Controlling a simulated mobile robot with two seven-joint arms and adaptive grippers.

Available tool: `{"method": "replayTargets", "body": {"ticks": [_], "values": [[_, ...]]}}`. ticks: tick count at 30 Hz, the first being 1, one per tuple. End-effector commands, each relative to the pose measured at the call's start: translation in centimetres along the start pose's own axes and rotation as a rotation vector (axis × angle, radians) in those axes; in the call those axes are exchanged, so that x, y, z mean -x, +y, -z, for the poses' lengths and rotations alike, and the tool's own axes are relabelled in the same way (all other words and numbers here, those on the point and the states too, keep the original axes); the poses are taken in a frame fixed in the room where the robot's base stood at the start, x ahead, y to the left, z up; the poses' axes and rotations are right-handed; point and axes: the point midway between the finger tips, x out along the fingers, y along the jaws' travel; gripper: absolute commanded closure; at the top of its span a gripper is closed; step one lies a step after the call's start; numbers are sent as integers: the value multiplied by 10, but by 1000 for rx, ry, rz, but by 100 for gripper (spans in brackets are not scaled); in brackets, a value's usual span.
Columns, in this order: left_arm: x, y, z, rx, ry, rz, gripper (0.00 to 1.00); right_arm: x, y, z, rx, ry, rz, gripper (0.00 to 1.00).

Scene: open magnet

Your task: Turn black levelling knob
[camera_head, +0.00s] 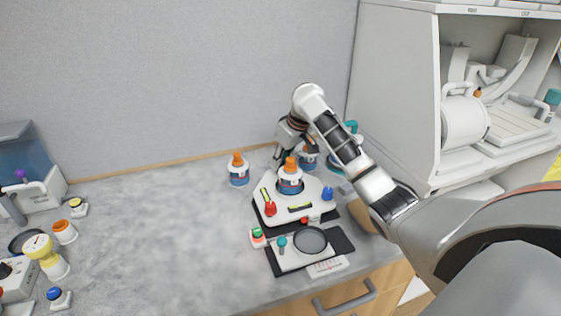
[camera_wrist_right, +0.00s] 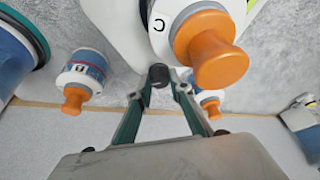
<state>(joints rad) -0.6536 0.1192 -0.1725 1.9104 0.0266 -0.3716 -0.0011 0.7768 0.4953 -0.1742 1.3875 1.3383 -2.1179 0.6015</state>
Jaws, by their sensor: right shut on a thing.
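The black levelling knob (camera_wrist_right: 158,74) shows in the wrist view as a small dark piece between the tips of my right gripper (camera_wrist_right: 160,86). The gripper's teal fingers are closed on it from both sides. In the head view my right gripper (camera_head: 284,142) reaches down behind the white levelling base (camera_head: 298,213), and the black knob is hidden there. The base carries a red knob (camera_head: 270,209) at front left and a blue knob (camera_head: 327,193) at right. A container with an orange cap (camera_head: 290,166) stands on the base. My left gripper is not in view.
More orange-capped containers stand near, one left of the base (camera_head: 239,172) and one behind it (camera_head: 308,158). A black-and-white device with a round pan (camera_head: 310,240) sits in front. A white cabinet (camera_head: 400,90) rises at right. The left-middle counter is clear.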

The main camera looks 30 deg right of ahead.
Motion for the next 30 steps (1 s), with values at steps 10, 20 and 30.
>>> {"method": "replayTargets", "body": {"ticks": [10, 20, 30], "values": [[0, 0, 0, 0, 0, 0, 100, 1, 3, 0, 230, -2, 91, 100], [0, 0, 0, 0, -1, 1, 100, 0, 3, 1, 388, -3, 157, 100], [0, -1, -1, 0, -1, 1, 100, 0, 3, 1, 433, -3, 175, 100]]}}
